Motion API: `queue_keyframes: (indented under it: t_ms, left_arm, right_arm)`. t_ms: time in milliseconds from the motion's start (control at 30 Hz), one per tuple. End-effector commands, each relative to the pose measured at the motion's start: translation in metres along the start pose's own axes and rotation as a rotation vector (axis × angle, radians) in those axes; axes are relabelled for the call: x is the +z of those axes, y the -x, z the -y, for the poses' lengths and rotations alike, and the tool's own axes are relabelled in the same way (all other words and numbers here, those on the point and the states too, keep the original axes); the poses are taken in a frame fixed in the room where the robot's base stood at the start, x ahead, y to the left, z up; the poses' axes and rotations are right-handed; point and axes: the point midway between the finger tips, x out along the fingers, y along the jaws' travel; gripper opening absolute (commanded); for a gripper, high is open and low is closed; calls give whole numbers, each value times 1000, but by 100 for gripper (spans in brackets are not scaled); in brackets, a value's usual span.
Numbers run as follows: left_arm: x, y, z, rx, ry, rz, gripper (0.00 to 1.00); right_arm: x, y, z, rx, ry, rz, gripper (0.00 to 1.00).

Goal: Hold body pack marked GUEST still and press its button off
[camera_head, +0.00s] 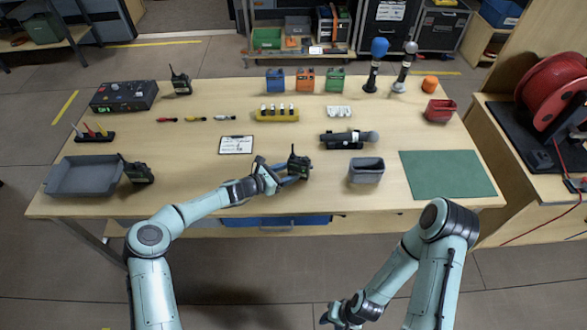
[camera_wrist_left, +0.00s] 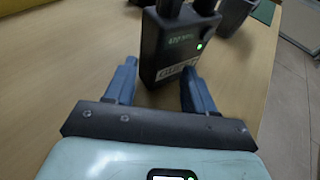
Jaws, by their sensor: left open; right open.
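A dark body pack (camera_head: 299,163) stands upright near the table's front middle. In the left wrist view this body pack (camera_wrist_left: 177,52) shows a lit green light, a small green display and a white label that seems to read GUEST. My left gripper (camera_wrist_left: 160,70) is open, with its blue fingers pointing at the pack, one toward each side of its lower front. I cannot tell whether they touch it. My left gripper also shows in the head view (camera_head: 288,181). My right gripper (camera_head: 333,316) is open and empty, low in front of the table. The pack's button is not clearly seen.
A grey bin (camera_head: 366,171) stands right of the pack, and a microphone (camera_head: 348,139) lies behind it. Another dark pack (camera_head: 139,173) stands by the grey tray (camera_head: 84,176), and one more (camera_head: 180,83) stands at the back left. A green mat (camera_head: 447,175) lies at right.

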Motion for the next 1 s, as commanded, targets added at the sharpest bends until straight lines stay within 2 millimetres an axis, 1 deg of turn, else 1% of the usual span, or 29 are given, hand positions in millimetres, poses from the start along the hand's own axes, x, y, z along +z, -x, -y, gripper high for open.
queue_keyframes:
  t_ms: [300,367,400,467,500,667,700,767,800,867,900,933,967,1000]
  left_arm:
    - [-1,-2,0,0,1,-1,54]
    - [-1,-2,0,0,1,-1,35]
    - [-1,-2,0,0,1,-1,22]
    - [-1,-2,0,0,1,0,2]
    - [-1,-2,0,0,1,0,0]
    - [-1,-2,0,0,1,0,0]
    - [0,-2,0,0,1,0,7]
    - [0,-2,0,0,1,0,27]
    - [0,-2,0,0,1,0,40]
    - [0,-2,0,0,1,0,60]
    - [0,-2,0,0,1,0,73]
    - [0,-2,0,0,1,0,82]
    - [0,-2,0,0,1,0,85]
    - [0,-2,0,0,0,0,85]
  right_arm:
    - [0,0,0,0,0,0,43]
    - [0,0,0,0,0,0,43]
    - [0,0,0,0,0,0,43]
    - [0,0,0,0,0,0,43]
    - [0,0,0,0,0,0,43]
    - [0,0,0,0,0,0,43]
    - [0,0,0,0,0,0,43]
    - [0,0,0,0,0,0,43]
    - [0,0,0,0,0,0,43]
    - [0,0,0,0,0,0,43]
    - [0,0,0,0,0,0,43]
    - [0,0,0,0,0,0,43]
    - [0,0,0,0,0,0,43]
    - [0,0,0,0,0,0,43]
